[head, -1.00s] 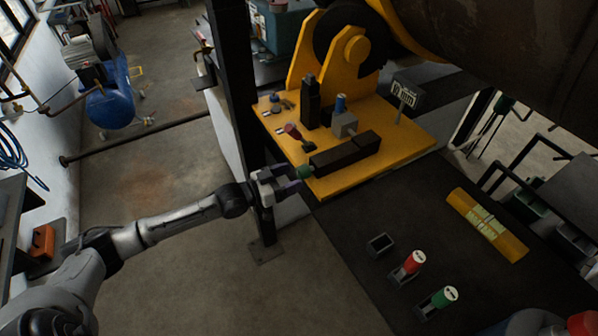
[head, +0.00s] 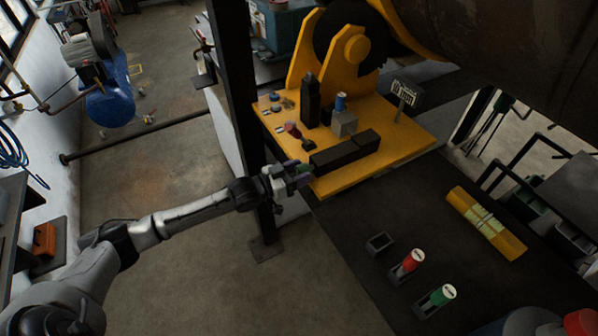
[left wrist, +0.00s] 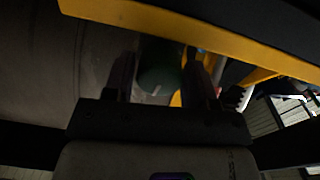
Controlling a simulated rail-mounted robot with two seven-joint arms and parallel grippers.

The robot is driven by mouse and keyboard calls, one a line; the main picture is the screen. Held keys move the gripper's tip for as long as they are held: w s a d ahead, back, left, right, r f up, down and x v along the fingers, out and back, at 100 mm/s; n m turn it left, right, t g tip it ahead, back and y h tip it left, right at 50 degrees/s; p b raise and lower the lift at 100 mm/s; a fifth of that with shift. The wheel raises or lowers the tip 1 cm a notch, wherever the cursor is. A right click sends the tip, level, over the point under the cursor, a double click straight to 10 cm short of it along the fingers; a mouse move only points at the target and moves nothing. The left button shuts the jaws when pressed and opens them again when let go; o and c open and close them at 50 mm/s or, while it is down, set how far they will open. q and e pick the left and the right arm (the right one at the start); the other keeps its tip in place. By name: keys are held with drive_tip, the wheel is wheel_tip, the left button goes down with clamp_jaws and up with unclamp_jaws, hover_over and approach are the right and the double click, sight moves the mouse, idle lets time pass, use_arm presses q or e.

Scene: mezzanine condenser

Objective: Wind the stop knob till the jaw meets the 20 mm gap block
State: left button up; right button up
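The green stop knob (head: 304,169) sits at the left end of the long black jaw bar (head: 340,154) on the yellow plate. My left gripper (head: 300,174) is at the knob, its fingers on either side. In the left wrist view the dark green knob (left wrist: 160,76) shows between the two fingers (left wrist: 160,82), with a gap visible beside it, so the gripper looks open. A grey block with a blue top (head: 344,122), perhaps the gap block, stands behind the bar. A sign (head: 404,93), seemingly marked in mm, stands behind it. My right gripper is out of view.
The yellow plate (head: 408,146) also carries a black post (head: 311,101) and a red knob (head: 293,129). On the dark bench (head: 350,215) are an empty holder (head: 380,243), red (head: 413,259) and green (head: 440,296) handled pieces, and a yellow bundle (head: 486,222). A dark column (head: 237,80) stands behind my left arm.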

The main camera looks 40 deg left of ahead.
use_arm(q)
drive_tip(key=c, duration=0.5)
drive_tip(key=shift+n, duration=0.6)
drive_tip(key=shift+c, duration=0.2)
drive_tip(key=o, duration=0.9)
drive_tip(key=shift+s+a+f, duration=0.1)
drive_tip(key=shift+s+a, duration=0.15)
drive_tip(key=shift+s, duration=0.3)
drive_tip(key=shift+b+v, duration=0.7)
drive_tip(key=shift+v, duration=5.6)
